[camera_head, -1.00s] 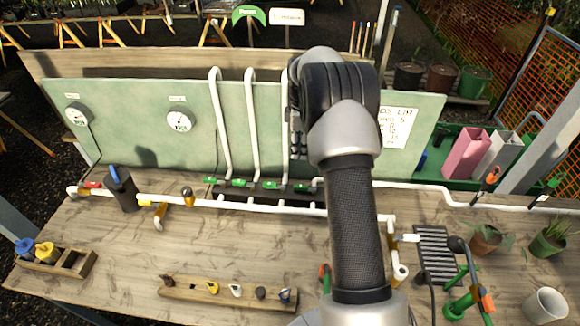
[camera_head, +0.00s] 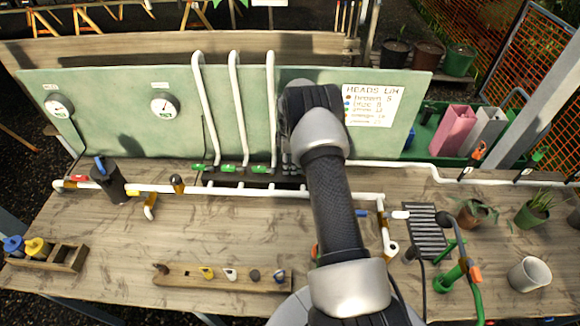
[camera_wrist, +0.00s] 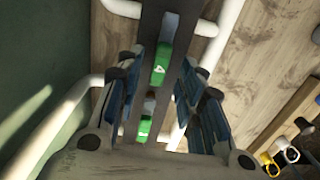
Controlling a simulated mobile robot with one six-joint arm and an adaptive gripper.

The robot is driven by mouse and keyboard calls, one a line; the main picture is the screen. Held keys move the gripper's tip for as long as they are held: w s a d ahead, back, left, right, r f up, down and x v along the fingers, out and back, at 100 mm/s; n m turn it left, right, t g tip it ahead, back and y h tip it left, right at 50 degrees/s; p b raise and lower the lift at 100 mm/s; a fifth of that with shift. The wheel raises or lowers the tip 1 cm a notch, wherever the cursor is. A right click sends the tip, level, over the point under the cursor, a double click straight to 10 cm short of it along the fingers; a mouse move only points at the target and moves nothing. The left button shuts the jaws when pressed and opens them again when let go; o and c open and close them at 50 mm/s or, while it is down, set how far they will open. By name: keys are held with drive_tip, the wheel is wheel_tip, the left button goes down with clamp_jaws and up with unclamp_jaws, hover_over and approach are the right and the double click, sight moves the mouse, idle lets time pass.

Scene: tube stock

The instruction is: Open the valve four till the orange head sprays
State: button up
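A row of pipe valves with green handles (camera_head: 228,168) stands on a dark rail at the foot of the green panel. The handle at the right end is hidden behind my arm in the head view. In the wrist view, my gripper (camera_wrist: 160,72) is open, its blue-padded fingers on either side of a green handle (camera_wrist: 160,62) with a white mark, possibly a 4. Another green handle (camera_wrist: 144,128) shows nearer the palm. Contact cannot be told. An orange-topped head (camera_head: 478,151) stands at the right; no spray is visible. Another orange part (camera_head: 474,273) is on a green fitting.
White pipes (camera_head: 236,105) rise along the panel (camera_head: 125,125), close to my gripper. A dark container (camera_head: 108,183) stands at left. A wooden rack (camera_head: 215,280) with small parts lies at the front. A heads list sign (camera_head: 371,105) hangs on the panel.

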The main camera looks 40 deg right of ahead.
drive_tip(key=shift+f, duration=1)
clamp_jaws()
